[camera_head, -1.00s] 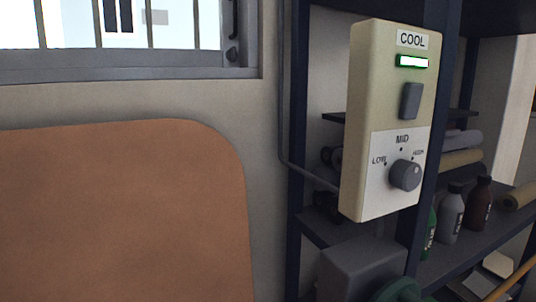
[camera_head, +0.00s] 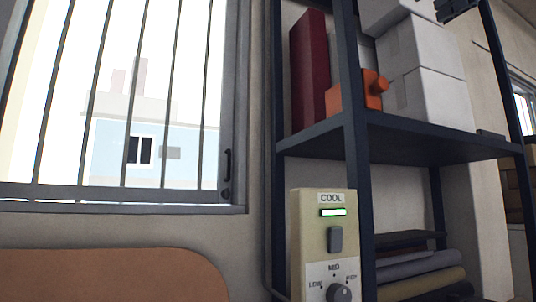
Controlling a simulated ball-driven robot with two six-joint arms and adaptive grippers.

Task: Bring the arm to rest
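Neither of my grippers nor my arms shows in the head view. A cream control box (camera_head: 313,240) labelled COOL is at the bottom centre, in front of the shelf's post. Its small indicator bar is lit pale green. A grey rocker switch (camera_head: 335,239) sits below the bar. A grey round knob (camera_head: 339,292) sits under the LOW, MID and HIGH marks, partly cut off by the bottom edge of the picture. Its exact setting is hard to tell.
A dark metal shelf (camera_head: 400,137) holds white boxes (camera_head: 436,97), a dark red upright object (camera_head: 308,70) and an orange item (camera_head: 362,91). Rolls (camera_head: 425,284) lie lower. A barred window (camera_head: 150,110) is at the left, above a brown rounded panel (camera_head: 105,276).

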